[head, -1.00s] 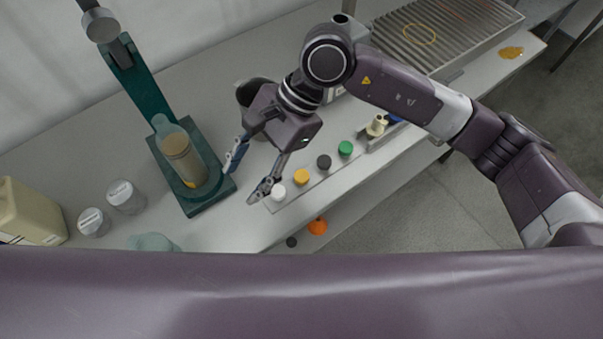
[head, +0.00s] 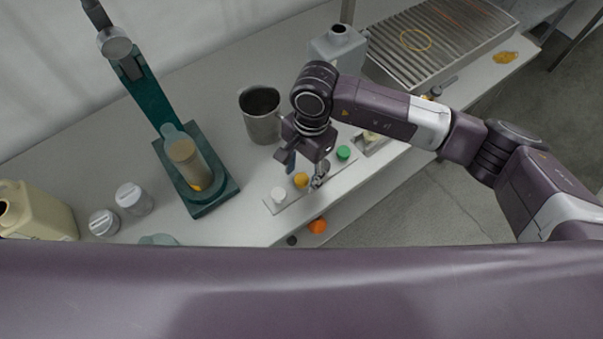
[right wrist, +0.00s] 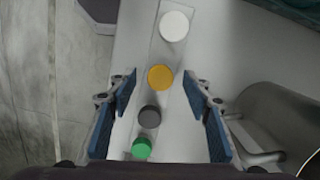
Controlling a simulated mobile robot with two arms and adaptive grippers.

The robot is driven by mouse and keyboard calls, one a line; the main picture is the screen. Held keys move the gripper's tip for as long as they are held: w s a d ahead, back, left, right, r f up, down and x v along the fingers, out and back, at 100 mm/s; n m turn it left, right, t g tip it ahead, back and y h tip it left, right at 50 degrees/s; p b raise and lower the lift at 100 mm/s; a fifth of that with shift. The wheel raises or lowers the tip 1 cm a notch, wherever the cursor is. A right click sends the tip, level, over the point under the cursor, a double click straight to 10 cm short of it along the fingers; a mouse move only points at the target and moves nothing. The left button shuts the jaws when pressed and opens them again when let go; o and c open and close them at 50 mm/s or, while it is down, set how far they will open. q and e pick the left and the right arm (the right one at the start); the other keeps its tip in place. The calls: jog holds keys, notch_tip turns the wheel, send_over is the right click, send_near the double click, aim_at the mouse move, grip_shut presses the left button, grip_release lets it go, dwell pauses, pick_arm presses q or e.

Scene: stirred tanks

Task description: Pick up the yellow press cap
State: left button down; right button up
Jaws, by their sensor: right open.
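The yellow press cap (head: 301,180) sits on a flat strip on the bench, in a row with other caps. In the right wrist view the yellow cap (right wrist: 160,77) lies between and a little beyond my open fingers. My right gripper (head: 303,184) is open and empty above the row, with its fingers on either side of the yellow cap as seen from the head. It also shows in the right wrist view (right wrist: 160,110), not touching the cap. My left gripper is not in view.
A white cap (head: 278,194) and a green cap (head: 343,153) flank it on the strip; a dark grey cap (right wrist: 149,116) sits close by. A metal beaker (head: 262,124) stands behind the row. A green press stand (head: 205,205) is at left. The bench's front edge is near.

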aim_at(303, 178)
jog(key=shift+f, duration=0.15)
jog(key=c, duration=0.7)
jog(key=shift+c, duration=0.2)
jog(key=shift+r+b, duration=0.35)
jog(key=shift+r, duration=0.3)
notch_tip(303, 178, up, 19)
jog(key=b, duration=0.5)
